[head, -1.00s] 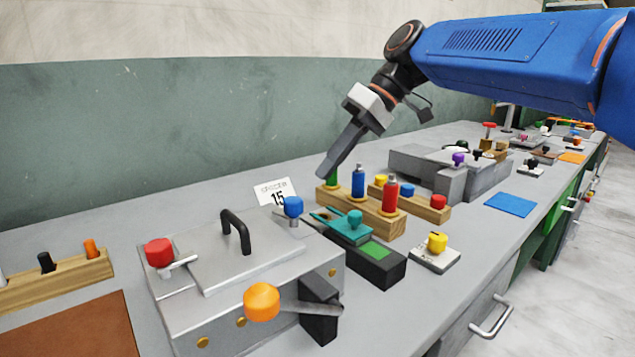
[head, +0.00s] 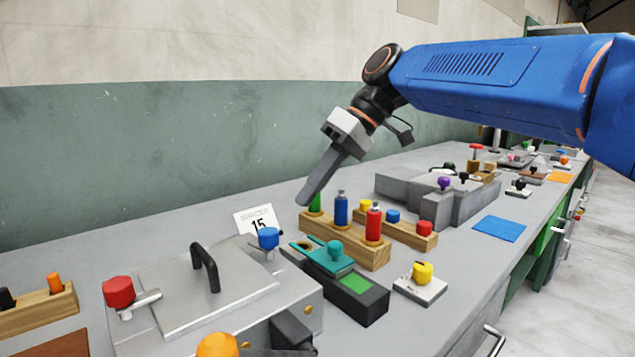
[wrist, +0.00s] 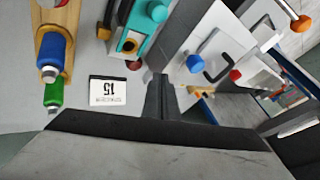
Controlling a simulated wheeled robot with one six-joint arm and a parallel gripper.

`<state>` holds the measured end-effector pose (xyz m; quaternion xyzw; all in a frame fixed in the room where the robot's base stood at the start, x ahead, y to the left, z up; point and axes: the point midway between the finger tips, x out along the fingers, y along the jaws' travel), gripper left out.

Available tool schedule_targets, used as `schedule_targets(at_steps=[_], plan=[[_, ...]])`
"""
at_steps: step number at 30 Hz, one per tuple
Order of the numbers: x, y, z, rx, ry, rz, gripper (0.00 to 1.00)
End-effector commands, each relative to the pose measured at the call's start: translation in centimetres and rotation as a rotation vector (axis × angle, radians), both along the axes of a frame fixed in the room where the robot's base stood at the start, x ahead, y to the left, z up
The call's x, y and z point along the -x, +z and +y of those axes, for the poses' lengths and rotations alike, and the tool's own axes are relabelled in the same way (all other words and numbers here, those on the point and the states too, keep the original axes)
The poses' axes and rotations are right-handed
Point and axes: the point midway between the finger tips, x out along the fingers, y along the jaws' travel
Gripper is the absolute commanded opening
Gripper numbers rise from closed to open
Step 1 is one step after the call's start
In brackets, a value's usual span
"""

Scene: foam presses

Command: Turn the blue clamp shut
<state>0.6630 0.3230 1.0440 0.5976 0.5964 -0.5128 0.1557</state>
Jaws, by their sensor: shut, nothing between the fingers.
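The blue clamp (head: 268,238) is a blue knob on a small metal arm at the back right corner of the grey metal press (head: 215,285). In the wrist view the blue knob (wrist: 194,63) is right of my fingers. The press lid has a black handle (head: 206,268). My gripper (head: 304,202) is shut and empty, tilted down to the left, above and beyond the blue clamp in the head view. Its fingers (wrist: 160,92) point toward the bench in the wrist view. They appear apart from the clamp.
A red knob clamp (head: 118,291) and an orange knob (head: 217,345) are on the same press. A number 15 card (head: 254,221) stands behind it. A teal-topped device (head: 330,255) and a wooden bottle rack (head: 345,245) stand to the right.

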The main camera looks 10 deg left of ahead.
Motion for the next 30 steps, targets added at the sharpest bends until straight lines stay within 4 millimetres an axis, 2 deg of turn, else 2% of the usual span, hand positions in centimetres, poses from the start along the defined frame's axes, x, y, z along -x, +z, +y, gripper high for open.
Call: schedule_targets(at_steps=[10, 18, 30], plan=[[1.6, -5.0, 3.4, 0.001, 0.002, 0.001, 0.0], [4.4, -4.8, 4.9, 0.001, 0.001, 0.0, 0.0], [4.9, -4.8, 5.2, 0.0, 0.0, -0.001, 0.0]])
